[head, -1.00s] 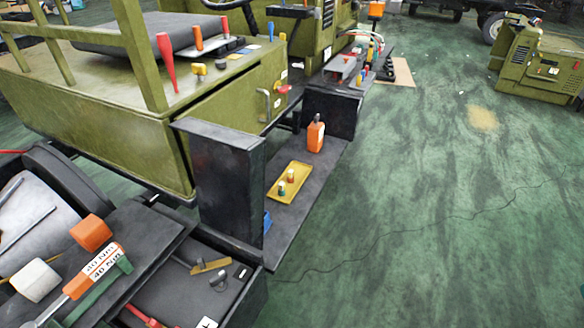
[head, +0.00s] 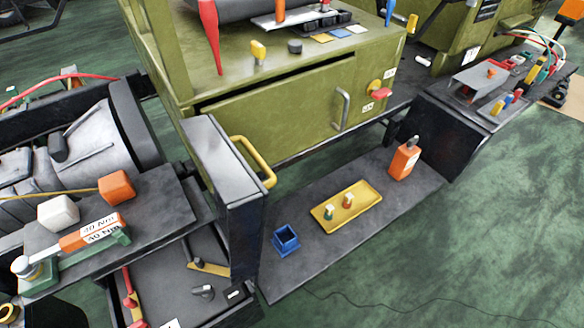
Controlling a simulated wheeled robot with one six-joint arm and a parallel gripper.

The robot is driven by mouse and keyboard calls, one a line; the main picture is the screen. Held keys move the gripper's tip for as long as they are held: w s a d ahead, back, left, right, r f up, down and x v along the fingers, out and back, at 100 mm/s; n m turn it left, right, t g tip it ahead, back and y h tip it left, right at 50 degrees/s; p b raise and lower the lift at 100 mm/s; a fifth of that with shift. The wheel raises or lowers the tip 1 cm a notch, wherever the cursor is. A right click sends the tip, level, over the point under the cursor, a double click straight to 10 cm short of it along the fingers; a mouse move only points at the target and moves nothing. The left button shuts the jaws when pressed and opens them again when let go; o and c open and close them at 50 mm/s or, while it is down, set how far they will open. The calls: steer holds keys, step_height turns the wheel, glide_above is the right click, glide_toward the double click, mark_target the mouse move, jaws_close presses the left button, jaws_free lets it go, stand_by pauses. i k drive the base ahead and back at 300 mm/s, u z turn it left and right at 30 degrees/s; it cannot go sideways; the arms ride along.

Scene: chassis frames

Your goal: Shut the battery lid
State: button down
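The battery lid (head: 246,225) is a dark, thick panel standing upright, open, at the right side of the battery box. A yellow handle (head: 268,175) sticks out from its far right side. The open battery box (head: 118,305) is at the lower left. The near part of the box is cut off by the picture's bottom edge. My gripper is not in view.
A dark step beside the lid (head: 310,250) carries a blue open cup (head: 286,240), a yellow tray (head: 352,216) and an orange bottle (head: 404,160).

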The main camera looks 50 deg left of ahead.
mark_target(241, 199)
steer(key=i, duration=2.65)
steer(key=u, duration=4.9)
steer(key=k, duration=0.7)
steer(key=z, duration=0.55)
steer(key=i, duration=0.5)
